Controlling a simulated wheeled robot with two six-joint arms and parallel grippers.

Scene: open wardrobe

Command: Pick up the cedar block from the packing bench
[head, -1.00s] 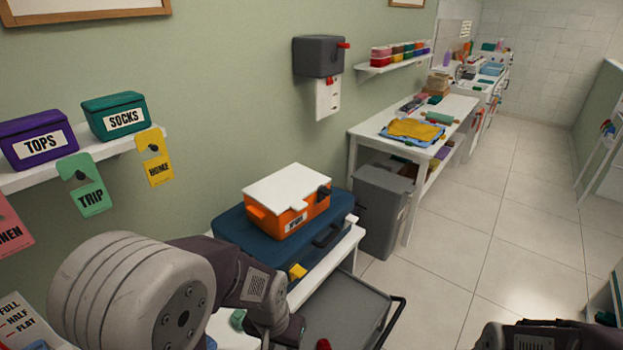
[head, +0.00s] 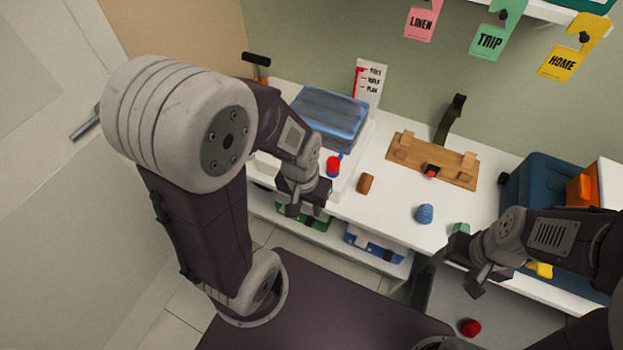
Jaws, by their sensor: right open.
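A small brown block (head: 366,184), which looks like the cedar block, lies on the white packing bench (head: 387,220), between the folded blue cloth and the wooden board. My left gripper (head: 304,208) hangs to the left of the block and nearer to me, apart from it. Its fingers are small and partly hidden, so its opening is unclear. My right gripper (head: 464,268) is open near the front edge of the bench, to the right of the block and well apart from it. Nothing shows between its fingers.
A folded blue stack (head: 328,117), a red-topped item (head: 333,166), a wooden board (head: 433,160) with pegs, a blue ball (head: 424,214) and a green piece (head: 460,228) share the bench. A dark blue case (head: 540,182) stands right. A red ball (head: 470,328) lies lower down.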

